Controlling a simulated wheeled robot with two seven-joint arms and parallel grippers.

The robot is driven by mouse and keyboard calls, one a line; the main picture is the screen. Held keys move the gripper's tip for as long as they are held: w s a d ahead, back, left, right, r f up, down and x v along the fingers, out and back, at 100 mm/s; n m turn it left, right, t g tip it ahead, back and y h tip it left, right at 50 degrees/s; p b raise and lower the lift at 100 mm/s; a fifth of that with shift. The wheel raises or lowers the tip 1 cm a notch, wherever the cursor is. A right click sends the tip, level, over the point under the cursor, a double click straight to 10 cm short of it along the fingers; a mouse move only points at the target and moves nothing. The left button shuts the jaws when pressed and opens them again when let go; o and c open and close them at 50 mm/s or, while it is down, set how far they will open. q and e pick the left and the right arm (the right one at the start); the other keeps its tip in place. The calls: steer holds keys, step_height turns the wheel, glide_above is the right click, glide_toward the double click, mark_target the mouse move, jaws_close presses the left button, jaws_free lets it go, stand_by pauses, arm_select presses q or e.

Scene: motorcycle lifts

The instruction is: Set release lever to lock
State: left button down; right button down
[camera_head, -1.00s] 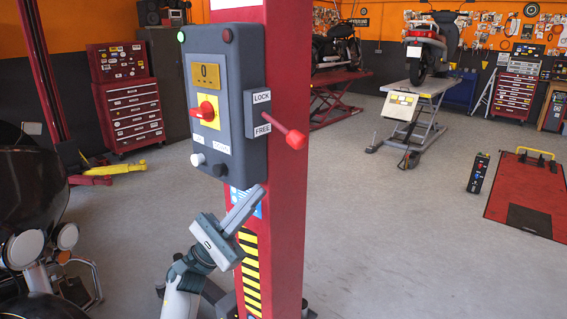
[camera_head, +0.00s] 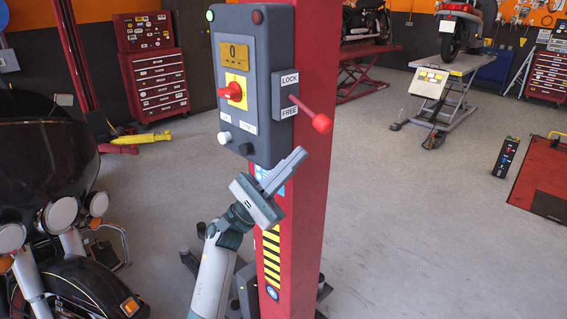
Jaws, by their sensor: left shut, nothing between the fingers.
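The release lever (camera_head: 308,112) is a red rod with a red knob, sticking out from a grey plate on the control box's right side. The plate is marked LOCK (camera_head: 289,79) above and FREE (camera_head: 289,112) below. The lever slants down to the right, its knob beside and slightly below the FREE label. My left gripper (camera_head: 297,160) is shut and empty, pointing up and right. In the picture its fingertips are below and left of the knob, apart from it, in front of the red post. My right gripper is not in view.
The dark control box (camera_head: 242,140) has a red rotary switch (camera_head: 231,92), a lit green lamp and buttons. It is mounted on the red post (camera_head: 306,215). A black motorcycle (camera_head: 60,215) stands at the left. Open floor (camera_head: 420,240) lies to the right.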

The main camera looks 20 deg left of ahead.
mark_target(309, 111)
arm_select(q)
steer(key=shift+p+x, duration=1.2)
steer(key=shift+x, duration=1.15)
steer(key=shift+n+t, duration=0.4)
